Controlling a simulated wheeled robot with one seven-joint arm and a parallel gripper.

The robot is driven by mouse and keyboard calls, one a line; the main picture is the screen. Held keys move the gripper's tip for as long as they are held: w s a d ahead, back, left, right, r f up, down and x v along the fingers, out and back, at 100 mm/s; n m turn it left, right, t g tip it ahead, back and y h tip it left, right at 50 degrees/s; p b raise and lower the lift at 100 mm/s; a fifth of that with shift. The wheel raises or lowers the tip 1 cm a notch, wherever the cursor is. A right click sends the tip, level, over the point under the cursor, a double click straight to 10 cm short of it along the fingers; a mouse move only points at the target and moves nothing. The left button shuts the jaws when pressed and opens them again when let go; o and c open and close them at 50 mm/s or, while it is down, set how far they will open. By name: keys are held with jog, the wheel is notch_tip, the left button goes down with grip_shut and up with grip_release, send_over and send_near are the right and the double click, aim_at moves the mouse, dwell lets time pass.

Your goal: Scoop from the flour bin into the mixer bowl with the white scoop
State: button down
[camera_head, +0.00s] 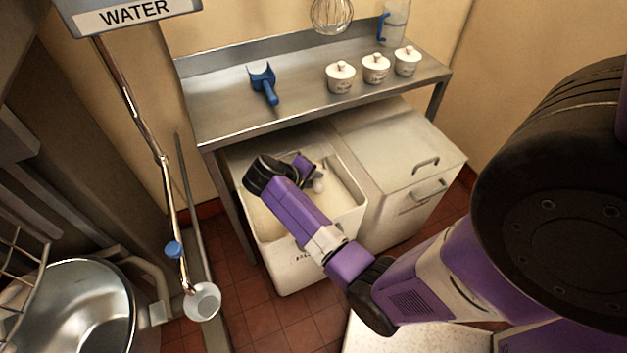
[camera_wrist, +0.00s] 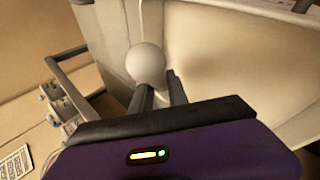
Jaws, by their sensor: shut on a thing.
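The flour bin (camera_head: 284,268) is a white open bin under the steel table, with pale flour inside. My gripper (camera_head: 316,180) is down inside the bin's opening. In the wrist view my gripper (camera_wrist: 160,90) is shut on a white piece with a rounded end, which looks like part of the white scoop (camera_wrist: 146,63). The rest of the scoop is hidden, and I cannot tell whether it holds flour. The bin's pale inner wall fills the right of that view. The steel mixer bowl (camera_head: 90,310) is at the lower left of the head view.
A closed white bin (camera_head: 400,150) stands right beside the flour bin. A blue scoop (camera_head: 263,83) and lidded white jars (camera_head: 341,77) are on the steel table (camera_head: 215,105). A water pipe (camera_head: 150,130) with a blue valve stands between the bin and the bowl.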

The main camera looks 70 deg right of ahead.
jog(key=shift+m+t+h, duration=0.3)
jog(key=shift+h, duration=0.4)
jog(key=shift+s+a+r+p, duration=0.1)
jog(key=shift+a+r+p, duration=0.2)
jog(key=shift+r, duration=0.75)
jog(key=shift+s+a+r+p, duration=0.15)
jog(key=shift+r+p, duration=0.1)
jog(key=shift+r, duration=0.75)
jog(key=shift+s+a+r+p, duration=0.1)
jog(key=shift+a+r+p, duration=0.2)
jog(key=shift+r, duration=0.75)
